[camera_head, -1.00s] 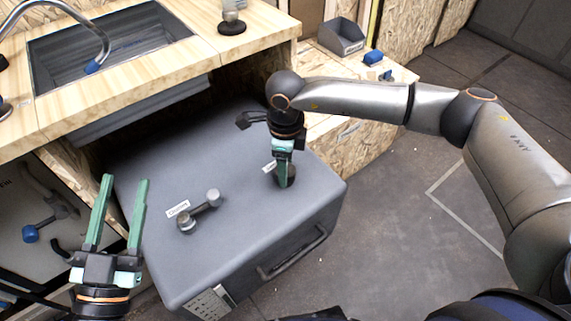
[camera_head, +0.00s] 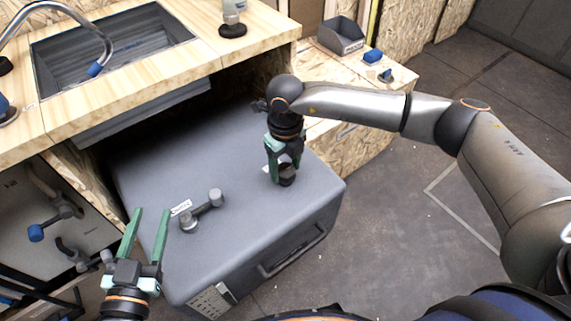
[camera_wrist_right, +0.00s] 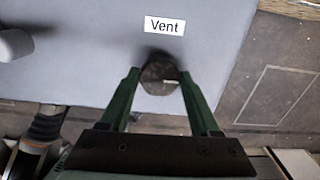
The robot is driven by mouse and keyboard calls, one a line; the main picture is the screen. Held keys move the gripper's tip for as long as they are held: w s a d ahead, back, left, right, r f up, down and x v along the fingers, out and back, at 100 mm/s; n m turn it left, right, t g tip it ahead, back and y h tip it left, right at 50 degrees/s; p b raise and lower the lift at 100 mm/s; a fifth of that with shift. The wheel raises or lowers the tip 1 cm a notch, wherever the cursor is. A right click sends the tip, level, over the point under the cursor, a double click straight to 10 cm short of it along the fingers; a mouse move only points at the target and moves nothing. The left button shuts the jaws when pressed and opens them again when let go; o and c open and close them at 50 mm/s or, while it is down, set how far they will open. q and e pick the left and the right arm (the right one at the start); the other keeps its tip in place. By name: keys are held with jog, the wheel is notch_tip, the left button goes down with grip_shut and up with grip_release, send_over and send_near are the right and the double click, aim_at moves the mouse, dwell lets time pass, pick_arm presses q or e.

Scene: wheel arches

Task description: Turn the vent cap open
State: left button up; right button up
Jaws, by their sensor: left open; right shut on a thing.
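The vent cap (camera_head: 287,181) is a dark round knob on top of the grey box (camera_head: 240,140), near its right end. In the right wrist view the cap (camera_wrist_right: 158,76) shows a pale line lying nearly level, and a white "Vent" label (camera_wrist_right: 164,25) sits beyond it. My right gripper (camera_head: 284,168) points down and is shut on the cap, with a green finger on each side of it. My left gripper (camera_head: 151,212) is open and empty, near the box's left edge.
A carry handle (camera_head: 293,252) is on the front face. A wooden counter with a sink (camera_head: 115,50) stands behind. Floor to the right is clear.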

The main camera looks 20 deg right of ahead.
aim_at(285, 170)
pick_arm(q)
jog(key=shift+s+f, duration=0.15)
jog(key=shift+f, duration=0.2)
pick_arm(e)
jog(key=o, duration=0.9)
pick_arm(q)
jog(key=shift+r, duration=0.2)
pick_arm(e)
jog(key=o, duration=0.5)
jog(key=shift+r, duration=0.25)
pick_arm(q)
jog(key=f+g, duration=0.1)
jog(key=f, duration=0.1)
jog(key=s+f+g+p, duration=0.1)
jog(key=f, duration=0.2)
jog(key=s+f+n+g+y, duration=0.1)
jog(key=f, duration=0.1)
jog(key=shift+s+a+f+g, duration=0.1)
jog(key=shift+f+g, duration=0.3)
pick_arm(e)
notch_tip(285, 170, up, 7)
jog(key=shift+r, duration=0.1)
